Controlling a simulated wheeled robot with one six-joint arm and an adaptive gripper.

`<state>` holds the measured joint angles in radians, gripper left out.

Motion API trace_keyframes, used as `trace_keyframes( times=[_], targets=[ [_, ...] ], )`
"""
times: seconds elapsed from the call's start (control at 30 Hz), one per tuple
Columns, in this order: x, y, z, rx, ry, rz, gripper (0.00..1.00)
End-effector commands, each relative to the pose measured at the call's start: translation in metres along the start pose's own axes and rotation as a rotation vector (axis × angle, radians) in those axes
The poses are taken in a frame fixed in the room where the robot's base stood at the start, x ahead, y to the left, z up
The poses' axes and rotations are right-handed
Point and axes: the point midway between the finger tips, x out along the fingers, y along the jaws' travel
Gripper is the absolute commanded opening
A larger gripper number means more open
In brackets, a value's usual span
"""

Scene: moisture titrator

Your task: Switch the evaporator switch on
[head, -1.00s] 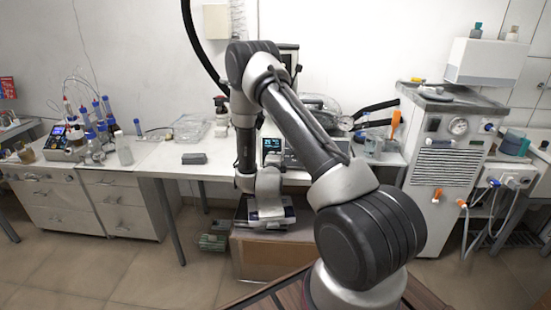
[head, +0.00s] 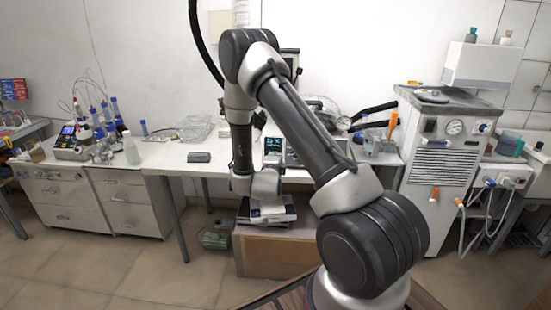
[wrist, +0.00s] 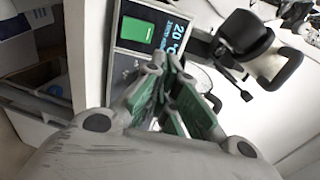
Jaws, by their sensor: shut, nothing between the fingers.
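A dark unit with a lit display (head: 273,147) stands on the white bench in the head view, partly behind my arm. In the wrist view the display panel (wrist: 171,40) is close, with large blue-white digits and a bright green rectangle (wrist: 136,30) beside them. I cannot tell whether this green rectangle is the evaporator switch; no switch is clearly labelled. My gripper (wrist: 173,62) is shut and empty, its fingertips in front of the panel's edge near the digits. Contact with the panel cannot be judged. In the head view my gripper is not clearly visible.
The white bench (head: 205,170) has a small grey box (head: 199,157) left of my arm. A black-handled part (wrist: 247,35) lies right of the panel in the wrist view. Bottles and tubing crowd the left cabinet. A tall grey unit (head: 440,150) stands at the right.

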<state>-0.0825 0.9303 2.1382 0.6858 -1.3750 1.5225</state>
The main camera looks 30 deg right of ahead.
Motion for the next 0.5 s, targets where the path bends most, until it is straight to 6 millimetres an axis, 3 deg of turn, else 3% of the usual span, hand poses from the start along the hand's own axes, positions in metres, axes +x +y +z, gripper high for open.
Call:
trace_keyframes(
  times=[0.2,0.5],
  targets=[
    [-0.029,-0.008,0.001,0.001,-0.002,-0.001,0.00],
    [-0.037,-0.010,0.000,0.000,0.000,-0.001,0.00]
  ],
)
